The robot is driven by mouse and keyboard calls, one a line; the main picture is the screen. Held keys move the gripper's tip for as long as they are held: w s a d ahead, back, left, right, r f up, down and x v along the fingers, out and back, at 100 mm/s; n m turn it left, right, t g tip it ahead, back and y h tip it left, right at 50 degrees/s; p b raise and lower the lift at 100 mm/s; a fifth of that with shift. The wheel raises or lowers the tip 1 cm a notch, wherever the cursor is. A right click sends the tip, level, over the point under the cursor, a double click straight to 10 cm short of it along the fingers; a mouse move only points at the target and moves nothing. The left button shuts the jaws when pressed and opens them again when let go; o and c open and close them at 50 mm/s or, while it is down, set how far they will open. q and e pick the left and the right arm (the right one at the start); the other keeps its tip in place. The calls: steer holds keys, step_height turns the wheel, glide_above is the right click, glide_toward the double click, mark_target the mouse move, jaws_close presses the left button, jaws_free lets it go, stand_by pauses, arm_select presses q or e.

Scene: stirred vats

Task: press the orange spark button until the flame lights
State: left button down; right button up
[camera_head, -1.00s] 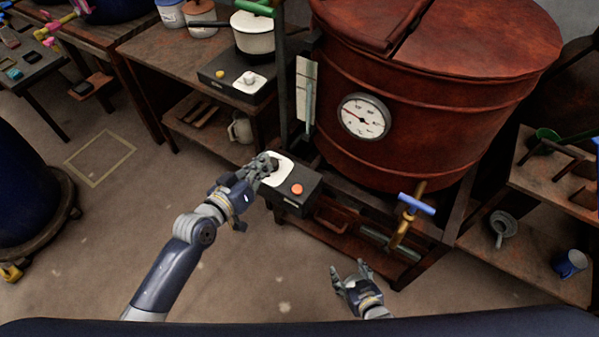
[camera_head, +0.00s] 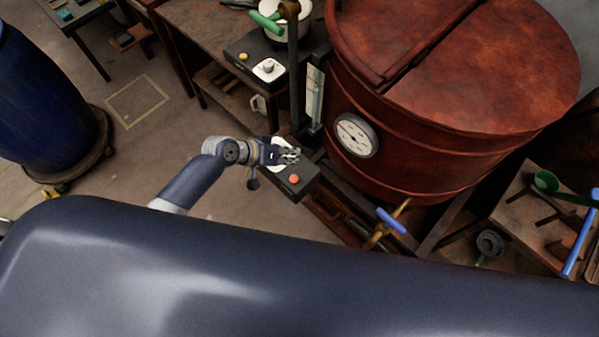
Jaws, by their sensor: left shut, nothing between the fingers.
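My left gripper (camera_head: 293,155) is shut and empty. It is over the white plate of the same box, just behind the orange button and apart from it in the picture. The gripper hides most of the white plate and whatever is on it. I see no flame; the space under the vat is mostly hidden. My right gripper is not in view.
The large red vat (camera_head: 465,80) with a round dial gauge (camera_head: 356,136) stands behind the box. A blue-handled tap (camera_head: 391,221) sticks out to the right. A second black box (camera_head: 256,60) stands on the bench behind. Open floor lies left of my arm.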

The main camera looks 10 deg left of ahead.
arm_select(q)
steer(key=shift+a, duration=0.1)
steer(key=shift+f, duration=0.1)
steer(key=b, duration=0.8)
glide_above(292, 176)
step_height(292, 176, down, 8)
steer(key=shift+f, duration=0.35)
steer(key=shift+s, duration=0.1)
stand_by(0.7)
steer(key=shift+f+b, duration=0.35)
